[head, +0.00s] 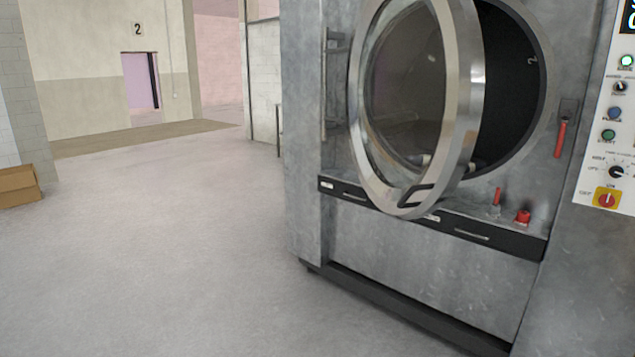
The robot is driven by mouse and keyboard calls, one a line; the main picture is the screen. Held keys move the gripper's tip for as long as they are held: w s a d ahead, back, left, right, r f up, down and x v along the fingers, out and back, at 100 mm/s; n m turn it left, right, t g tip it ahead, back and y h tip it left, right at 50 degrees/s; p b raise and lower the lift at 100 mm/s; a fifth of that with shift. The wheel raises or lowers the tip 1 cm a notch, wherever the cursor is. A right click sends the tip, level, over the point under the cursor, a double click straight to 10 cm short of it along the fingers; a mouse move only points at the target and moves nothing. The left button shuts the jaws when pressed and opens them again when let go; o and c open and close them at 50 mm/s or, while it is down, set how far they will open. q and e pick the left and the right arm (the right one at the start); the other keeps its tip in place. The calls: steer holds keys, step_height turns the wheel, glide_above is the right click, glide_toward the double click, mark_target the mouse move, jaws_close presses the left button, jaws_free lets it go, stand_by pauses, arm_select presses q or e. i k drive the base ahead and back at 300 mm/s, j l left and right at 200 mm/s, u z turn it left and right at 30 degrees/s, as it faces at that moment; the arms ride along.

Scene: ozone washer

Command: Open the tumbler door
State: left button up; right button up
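The tumbler door (468,95) is a round glass door with a wide shiny metal rim. It stands swung out from the machine front, with its hinge side at the left. The dark round drum opening (515,85) shows to the right of the door. A dark handle (416,196) sits at the lower edge of the door rim. The grey metal washer (420,270) fills the right half of the head view. Neither of my grippers is in view, and nothing is seen touching the door.
A control panel (608,130) with buttons and a red-yellow switch (606,198) is at the right. A red lever (560,138) and red knobs (522,217) are on the machine front. A cardboard box (18,186) stands far left. The floor (170,250) left of the machine is clear.

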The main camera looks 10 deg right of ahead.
mark_target(458, 22)
steer(key=i+l+u, duration=0.2)
steer(key=l, duration=0.3)
steer(key=l+u, duration=0.15)
steer(key=l, duration=0.35)
steer(key=i+l+u, duration=0.2)
steer(key=l, duration=0.35)
steer(key=k+j, duration=0.05)
steer(key=k, duration=0.05)
